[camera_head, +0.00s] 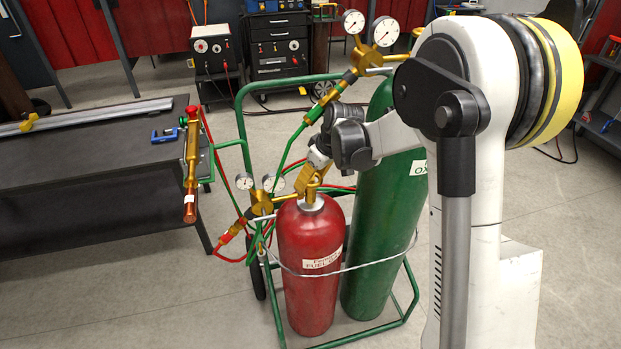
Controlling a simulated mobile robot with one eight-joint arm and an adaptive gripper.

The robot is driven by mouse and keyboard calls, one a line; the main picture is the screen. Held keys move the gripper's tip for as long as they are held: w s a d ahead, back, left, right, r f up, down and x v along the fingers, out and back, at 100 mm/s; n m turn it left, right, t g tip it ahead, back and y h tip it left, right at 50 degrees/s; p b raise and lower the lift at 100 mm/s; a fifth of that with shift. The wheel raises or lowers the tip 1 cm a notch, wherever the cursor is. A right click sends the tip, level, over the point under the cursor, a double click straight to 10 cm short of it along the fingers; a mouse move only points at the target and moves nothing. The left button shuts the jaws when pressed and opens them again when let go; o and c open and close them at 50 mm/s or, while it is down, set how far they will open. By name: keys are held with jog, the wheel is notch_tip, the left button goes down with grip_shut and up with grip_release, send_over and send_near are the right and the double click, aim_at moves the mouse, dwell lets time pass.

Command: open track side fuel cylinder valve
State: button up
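The red fuel cylinder (308,275), with a white label that reads in part "FUEL", stands upright in the front of a green cart. Its brass valve (312,190) is on top, with a brass regulator (261,202) and two gauges to its left. My gripper (319,158) is just above the valve, reaching in from the right. It looks close to or touching the valve top; I cannot tell which. The fingers are small and partly hidden by the wrist, so their opening does not show clearly.
A taller green cylinder (385,235) stands right behind the red one, with gauges (386,31) above. The green cart frame (240,120) and a chain surround both. A dark table (90,165) with a brass torch (191,165) is at left. Floor in front is clear.

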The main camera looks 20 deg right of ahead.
aim_at(317, 180)
jog(key=n+g+y, duration=0.1)
jog(key=n, duration=0.2)
jog(key=shift+n, duration=0.3)
dwell(0.3)
jog(key=o, duration=1.2)
jog(key=v, duration=0.4)
jog(key=shift+d+r, duration=0.15)
jog(key=shift+r, duration=0.2)
jog(key=s+d, duration=0.7)
jog(key=d, duration=0.2)
jog(key=shift+s+d, duration=0.3)
jog(key=shift+r, duration=0.1)
